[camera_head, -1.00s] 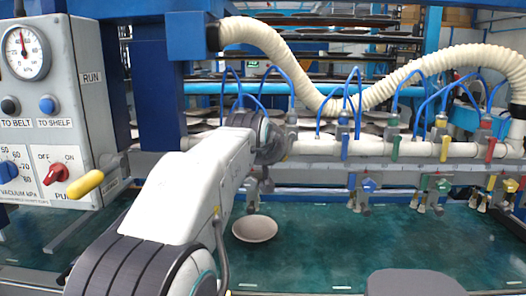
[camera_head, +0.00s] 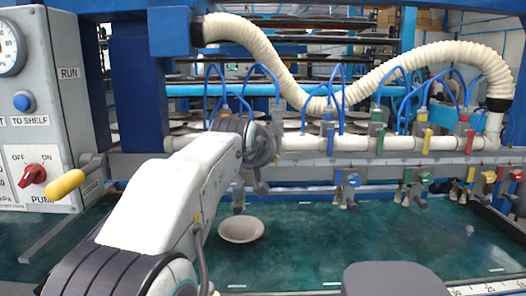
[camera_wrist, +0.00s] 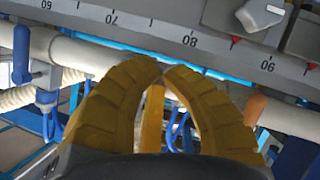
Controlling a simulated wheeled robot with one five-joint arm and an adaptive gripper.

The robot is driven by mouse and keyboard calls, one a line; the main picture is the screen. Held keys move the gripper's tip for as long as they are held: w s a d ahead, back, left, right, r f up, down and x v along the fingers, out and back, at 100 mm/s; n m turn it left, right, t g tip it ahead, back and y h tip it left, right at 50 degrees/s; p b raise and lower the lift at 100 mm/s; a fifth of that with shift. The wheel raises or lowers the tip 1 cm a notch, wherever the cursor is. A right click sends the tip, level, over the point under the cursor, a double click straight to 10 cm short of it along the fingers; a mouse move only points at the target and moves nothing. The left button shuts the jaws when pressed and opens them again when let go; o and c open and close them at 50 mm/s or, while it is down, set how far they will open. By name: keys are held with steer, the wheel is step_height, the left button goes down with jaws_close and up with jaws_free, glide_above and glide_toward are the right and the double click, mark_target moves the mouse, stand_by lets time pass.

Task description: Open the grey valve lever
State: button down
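I cannot pick out the grey lever surely in the wrist view.
Blue (camera_head: 330,136), green (camera_head: 379,143), yellow (camera_head: 427,142) and red (camera_head: 469,142) levers stand along the pipe. A control box (camera_head: 45,120) with a protruding yellow handle (camera_head: 65,185) is at the left. A plate (camera_head: 241,230) lies on the green belt (camera_head: 400,240).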

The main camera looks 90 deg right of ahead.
steer(key=shift+r, duration=0.15)
stand_by(0.4)
steer(key=shift+a+r+p, duration=0.1)
steer(key=shift+r+p, duration=0.6)
steer(key=shift+p, duration=0.05)
steer(key=v, duration=1.1)
steer(key=shift+a, duration=0.4)
